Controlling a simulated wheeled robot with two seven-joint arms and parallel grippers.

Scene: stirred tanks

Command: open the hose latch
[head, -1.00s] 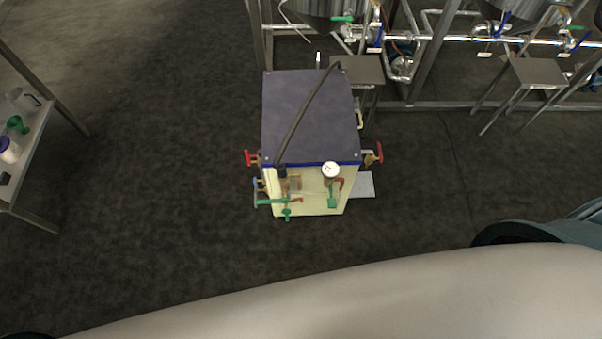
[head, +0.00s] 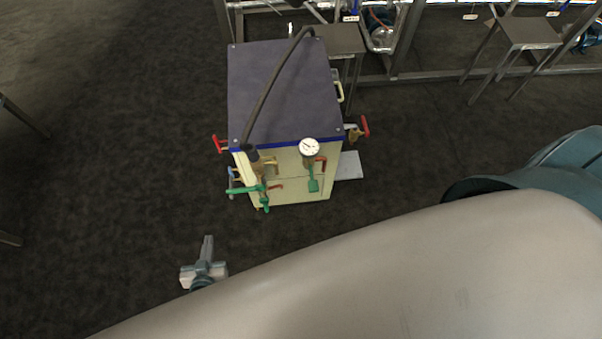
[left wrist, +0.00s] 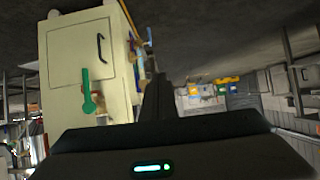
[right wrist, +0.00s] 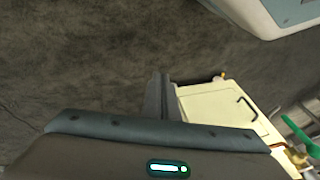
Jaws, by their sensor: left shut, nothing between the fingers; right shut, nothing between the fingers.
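A pale yellow cabinet with a dark top (head: 285,85) stands ahead of me. A black hose (head: 270,95) arches over its top and ends at the front left edge, near a green-handled valve (head: 258,189). I cannot make out the hose latch itself. My left gripper (head: 208,240) is shut and empty, in front of the cabinet and apart from it. In the left wrist view its fingers (left wrist: 157,92) are together beside the cabinet (left wrist: 85,55). My right gripper (right wrist: 158,92) is shut and empty in the right wrist view, with the cabinet (right wrist: 205,105) beyond it.
A dial gauge (head: 309,148) and a hanging green handle (head: 313,185) are on the cabinet front. Red handles stick out at its left (head: 219,144) and right (head: 365,127) sides. A small table (head: 338,38) and metal frames stand behind.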

